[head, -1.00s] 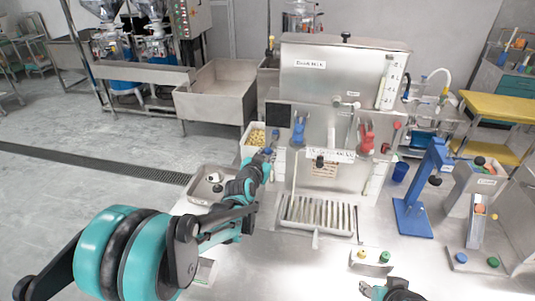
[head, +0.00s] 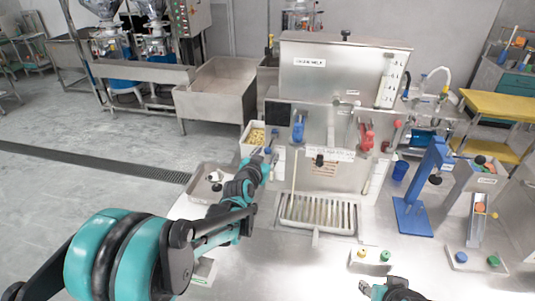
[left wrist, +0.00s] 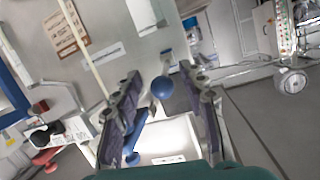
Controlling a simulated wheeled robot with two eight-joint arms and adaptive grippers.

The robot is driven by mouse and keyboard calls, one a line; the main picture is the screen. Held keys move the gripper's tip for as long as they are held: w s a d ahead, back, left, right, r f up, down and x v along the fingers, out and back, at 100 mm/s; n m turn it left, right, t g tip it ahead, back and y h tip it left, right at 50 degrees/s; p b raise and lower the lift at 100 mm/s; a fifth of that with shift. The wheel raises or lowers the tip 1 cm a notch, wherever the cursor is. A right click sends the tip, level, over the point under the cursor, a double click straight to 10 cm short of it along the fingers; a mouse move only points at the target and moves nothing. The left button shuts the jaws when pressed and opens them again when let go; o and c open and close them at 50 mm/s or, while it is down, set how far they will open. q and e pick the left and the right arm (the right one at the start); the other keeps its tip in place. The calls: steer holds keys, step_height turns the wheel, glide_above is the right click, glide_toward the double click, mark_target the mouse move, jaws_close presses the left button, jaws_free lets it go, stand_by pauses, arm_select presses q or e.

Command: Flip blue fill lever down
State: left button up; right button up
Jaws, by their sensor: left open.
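A blue lever handle (head: 298,128) sits on the left of the steel machine's front panel. In the left wrist view a blue handle (left wrist: 136,136) shows partly behind the left finger. A round blue knob (head: 268,150) is lower left of the lever. The knob (left wrist: 162,88) appears between the finger pads in the left wrist view. My left gripper (head: 263,163) is at the machine's left front; in the wrist view its fingers (left wrist: 160,110) are spread wide and nothing is gripped. My right gripper (head: 374,289) is partly in view at the bottom edge; its jaws are unclear.
A red lever (head: 366,136) is on the panel's right. A drip tray (head: 316,228) lies below the machine. A white bin with yellow pieces (head: 247,151) stands beside the panel. A blue stand (head: 412,216) is at right. The front tabletop is mostly clear.

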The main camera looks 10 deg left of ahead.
arm_select(q)
steer(key=d+v, duration=0.1)
steer(key=v, duration=1)
steer(key=shift+a, duration=0.4)
steer(key=s+f+n+g+b, duration=0.1)
steer(key=s+f, duration=0.3)
steer(key=s, duration=0.4)
steer(key=s+f+n+g+y+b, duration=0.1)
steer(key=s+f+g, duration=0.3)
steer(key=s, duration=0.5)
steer(key=s+f+g+b, duration=0.3)
steer(key=s+f, duration=0.3)
steer(key=s, duration=0.2)
steer(key=shift+s+a+n, duration=0.2)
steer(key=shift+s+n, duration=0.05)
steer(key=shift+n, duration=0.15)
